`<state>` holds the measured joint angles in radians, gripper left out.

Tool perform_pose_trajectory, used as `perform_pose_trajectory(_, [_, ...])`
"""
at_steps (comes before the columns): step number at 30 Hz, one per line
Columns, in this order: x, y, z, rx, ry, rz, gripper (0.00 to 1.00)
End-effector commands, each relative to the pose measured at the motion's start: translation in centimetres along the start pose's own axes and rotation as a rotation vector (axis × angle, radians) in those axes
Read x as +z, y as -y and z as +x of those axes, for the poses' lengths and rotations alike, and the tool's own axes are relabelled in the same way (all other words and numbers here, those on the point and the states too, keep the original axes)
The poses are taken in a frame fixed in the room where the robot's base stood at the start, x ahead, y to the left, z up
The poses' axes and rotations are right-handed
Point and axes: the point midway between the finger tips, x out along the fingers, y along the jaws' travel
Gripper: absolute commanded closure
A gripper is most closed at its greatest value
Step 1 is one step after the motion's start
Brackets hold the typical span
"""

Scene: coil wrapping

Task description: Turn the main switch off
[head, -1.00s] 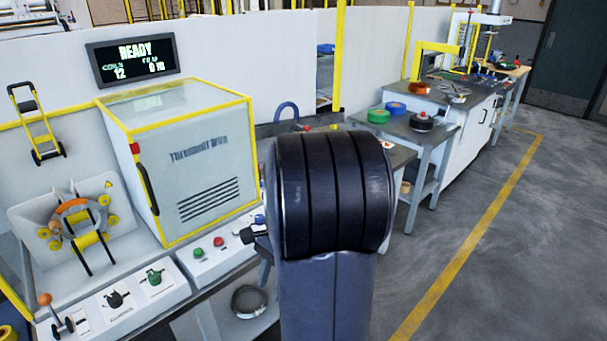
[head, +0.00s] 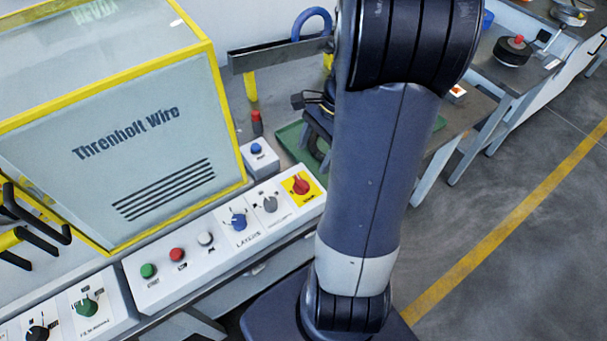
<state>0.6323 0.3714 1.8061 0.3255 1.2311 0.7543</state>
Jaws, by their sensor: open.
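The main switch is a red rotary knob on a yellow plate (head: 301,185) at the right end of the white control panel. Its handle looks roughly upright, tilted a little left; its label is too small to read. My gripper (head: 300,101) shows only in part, as small dark pieces left of my upright arm. It is open, above and behind the switch and apart from it. My arm hides most of the wrist.
Left of the switch on the panel (head: 150,296) are a grey knob (head: 270,203), a blue knob (head: 238,220), and white, red and green buttons. A blue button box (head: 259,155) stands behind. The yellow-framed machine (head: 130,150) rises at left. Open floor lies right.

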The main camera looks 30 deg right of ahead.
Motion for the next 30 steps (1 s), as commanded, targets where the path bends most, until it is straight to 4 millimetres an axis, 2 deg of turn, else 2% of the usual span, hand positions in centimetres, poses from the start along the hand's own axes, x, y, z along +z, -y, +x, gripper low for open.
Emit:
perform_pose_trajectory(6, [0.1, -0.1, 4.5, 0.007, 0.004, 0.0, 0.31])
perform_pose_trajectory(12, [0.0, -0.1, 7.5, 0.005, 0.002, -0.001, 0.31])
perform_pose_trajectory(18, [0.1, -0.1, 8.7, 0.002, 0.0, -0.001, 0.31])
perform_pose_trajectory(26, [0.0, -0.1, 8.8, 0.002, 0.0, 0.0, 0.31])
perform_pose_trajectory(30, [0.0, -0.1, 8.7, 0.002, -0.001, 0.0, 0.42])
